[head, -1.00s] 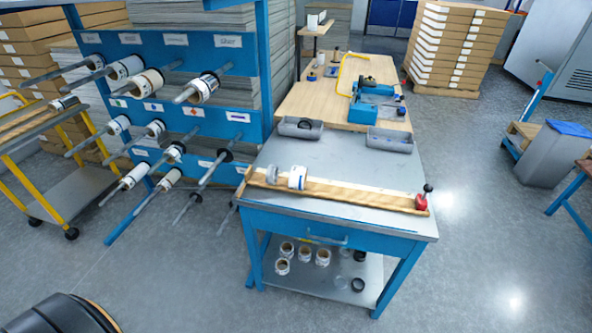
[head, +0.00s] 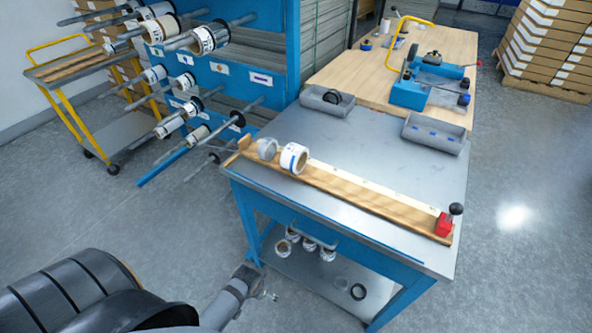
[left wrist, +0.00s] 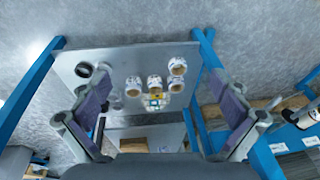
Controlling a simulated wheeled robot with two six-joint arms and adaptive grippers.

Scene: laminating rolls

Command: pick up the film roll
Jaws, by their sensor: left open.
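Two rolls stand on the wooden strip on the metal workbench (head: 400,165): a greyish clear roll (head: 267,149) and, just right of it, a white roll with a blue mark (head: 293,159). Several more white rolls (head: 300,243) sit on the bench's lower shelf (head: 318,291); they also show in the left wrist view (left wrist: 153,82). I cannot tell which one is the film roll. My left gripper (head: 262,284) is low, in front of the bench's left side. My right gripper is not in view.
A blue rack (head: 228,72) with rolls on pegs stands at the left. A red stop with a black knob (head: 444,224) is at the strip's right end. Two grey trays (head: 433,134) lie behind it. A yellow cart (head: 80,85) stands far left.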

